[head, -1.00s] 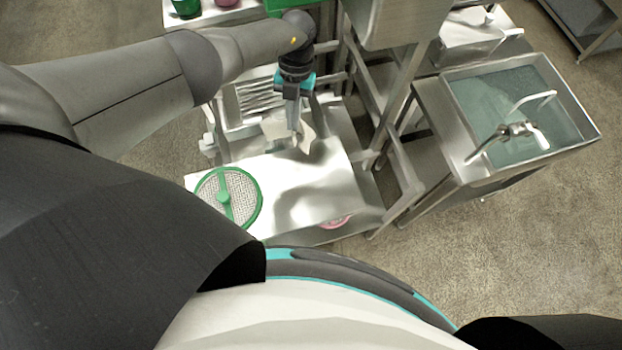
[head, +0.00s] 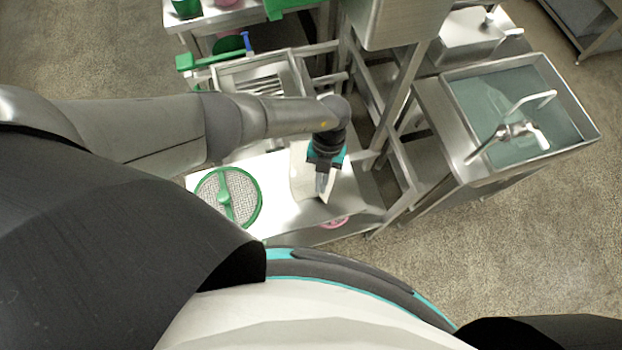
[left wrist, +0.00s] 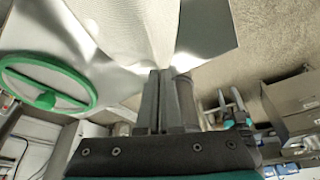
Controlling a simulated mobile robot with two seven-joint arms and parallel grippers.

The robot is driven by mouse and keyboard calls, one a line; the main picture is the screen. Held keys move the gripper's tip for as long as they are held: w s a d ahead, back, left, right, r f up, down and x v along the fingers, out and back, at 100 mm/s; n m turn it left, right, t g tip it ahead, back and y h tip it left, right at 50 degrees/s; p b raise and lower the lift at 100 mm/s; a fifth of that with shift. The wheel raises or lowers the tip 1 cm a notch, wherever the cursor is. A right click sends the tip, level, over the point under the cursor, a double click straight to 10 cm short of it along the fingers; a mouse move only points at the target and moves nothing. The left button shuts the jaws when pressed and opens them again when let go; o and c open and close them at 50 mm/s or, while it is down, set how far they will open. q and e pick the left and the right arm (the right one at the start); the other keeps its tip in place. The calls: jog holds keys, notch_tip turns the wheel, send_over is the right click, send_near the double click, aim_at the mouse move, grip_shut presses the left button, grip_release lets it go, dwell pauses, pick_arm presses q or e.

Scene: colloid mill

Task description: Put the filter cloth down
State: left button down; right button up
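My left gripper (head: 321,190) is over the right part of the metal worktop (head: 278,205). Its fingers (left wrist: 160,98) are close together on the white filter cloth (left wrist: 148,30), which spreads away from the fingertips in the left wrist view. In the head view, part of the pale cloth (head: 301,172) shows beside the gripper, partly hidden by the arm. I cannot tell how much of the cloth touches the worktop.
A round green-rimmed mesh sieve (head: 246,199) lies left on the worktop; it also shows in the left wrist view (left wrist: 88,86). A pink item (head: 336,222) is near the front edge. A sink (head: 487,95) with a tap stands right. Bare worktop lies between sieve and cloth.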

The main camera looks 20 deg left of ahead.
pick_arm(q)
jog(key=shift+s+d+f, duration=1.45)
jog(key=shift+d+f, duration=0.05)
jog(key=shift+f, duration=0.2)
jog(key=c, duration=0.6)
grip_release()
